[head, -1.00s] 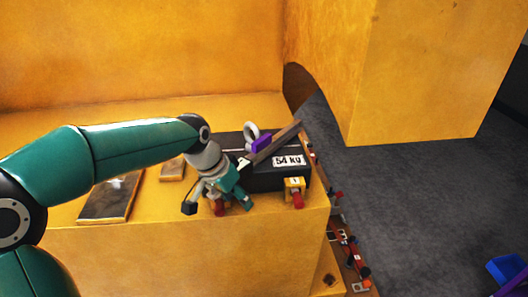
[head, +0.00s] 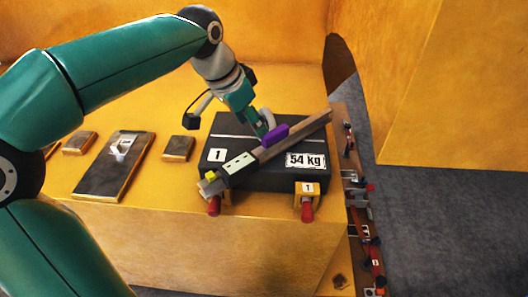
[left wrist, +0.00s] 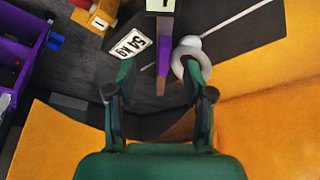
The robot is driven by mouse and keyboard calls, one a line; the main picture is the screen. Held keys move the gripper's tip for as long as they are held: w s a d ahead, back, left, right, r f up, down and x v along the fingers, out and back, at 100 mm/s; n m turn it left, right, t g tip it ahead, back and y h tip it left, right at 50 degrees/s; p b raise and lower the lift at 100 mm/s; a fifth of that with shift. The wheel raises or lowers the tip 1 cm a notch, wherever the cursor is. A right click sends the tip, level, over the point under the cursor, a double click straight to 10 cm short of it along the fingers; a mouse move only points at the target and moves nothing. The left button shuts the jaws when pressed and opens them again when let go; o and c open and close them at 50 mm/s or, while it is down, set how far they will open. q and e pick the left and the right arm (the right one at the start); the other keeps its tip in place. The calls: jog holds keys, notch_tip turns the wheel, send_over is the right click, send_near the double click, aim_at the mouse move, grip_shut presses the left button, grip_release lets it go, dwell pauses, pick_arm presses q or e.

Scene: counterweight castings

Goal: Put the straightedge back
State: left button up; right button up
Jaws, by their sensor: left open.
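The straightedge (head: 298,134), a long brownish bar with a purple block (head: 276,136) on its middle, lies diagonally across a black casting (head: 270,180) marked 54 kg. A pale piece with small black marks and a yellow end lies at its lower left. My left gripper (head: 262,127) is open, close to the purple block. In the left wrist view its fingers (left wrist: 158,72) are apart, with the purple block (left wrist: 164,53) and brown bar between them in the picture. I cannot tell whether they touch. My right gripper is not in view.
A pale ring (left wrist: 190,62) sits by the right fingertip in the left wrist view. Red-handled yellow clamps (head: 306,189) stand at the casting's front. A dark plate (head: 114,168) and smaller blocks lie left on the yellow surface. A tool-lined strip (head: 354,185) runs along the right edge.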

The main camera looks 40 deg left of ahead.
aim_at(263, 145)
pick_arm(q)
jog(key=x, duration=0.6)
jog(key=shift+f, duration=0.25)
jog(key=x, duration=0.1)
jog(key=p+x, duration=0.1)
jog(key=x, duration=0.2)
jog(key=shift+w+a+f, duration=0.2)
jog(key=shift+w+a, duration=0.1)
jog(key=shift+a, duration=0.05)
jog(key=shift+w+f+p, duration=0.2)
jog(key=shift+f+p, duration=0.1)
jog(key=shift+f, duration=0.15)
grip_shut()
jog(key=shift+r, duration=0.15)
